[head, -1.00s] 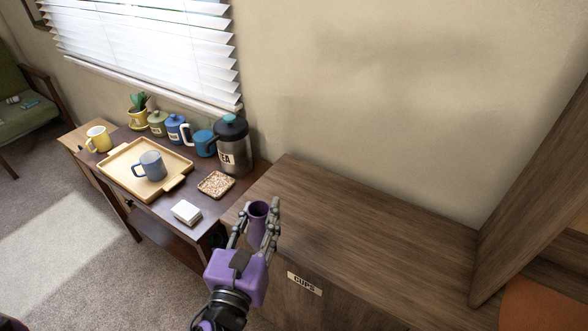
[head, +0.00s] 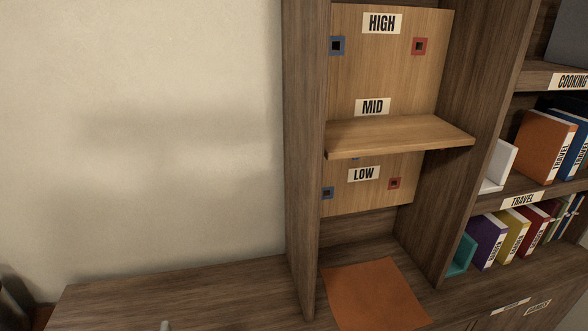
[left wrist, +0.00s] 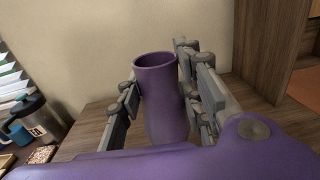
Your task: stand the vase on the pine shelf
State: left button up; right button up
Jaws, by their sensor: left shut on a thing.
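The pine shelf (head: 400,135) is a bare board set at the MID label, on a pine back panel (head: 385,65) inside a dark wooden bookcase. The purple vase (left wrist: 163,115) shows in the left wrist view, about upright with its open mouth up. My left gripper (left wrist: 157,80) is shut on the vase, with one finger on each side. It is over the dark wooden cabinet top, well left of the shelf. The vase's base is hidden. In the head view only a small grey tip shows at the bottom edge. My right gripper is in neither view.
Blue and red square sockets (head: 337,46) mark the panel at HIGH and LOW. An orange blotter (head: 375,295) lies below the shelf. Bookcase uprights (head: 303,150) flank the bay. Books (head: 487,240) fill the right side. The cabinet top (head: 200,290) is mostly clear.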

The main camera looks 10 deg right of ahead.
aim_at(394, 134)
jog(key=l+z, duration=0.15)
jog(key=z, duration=1.25)
jog(key=i+l, duration=0.1)
jog(key=i+l+z, duration=0.15)
jog(key=l, duration=0.2)
jog(key=k, duration=0.05)
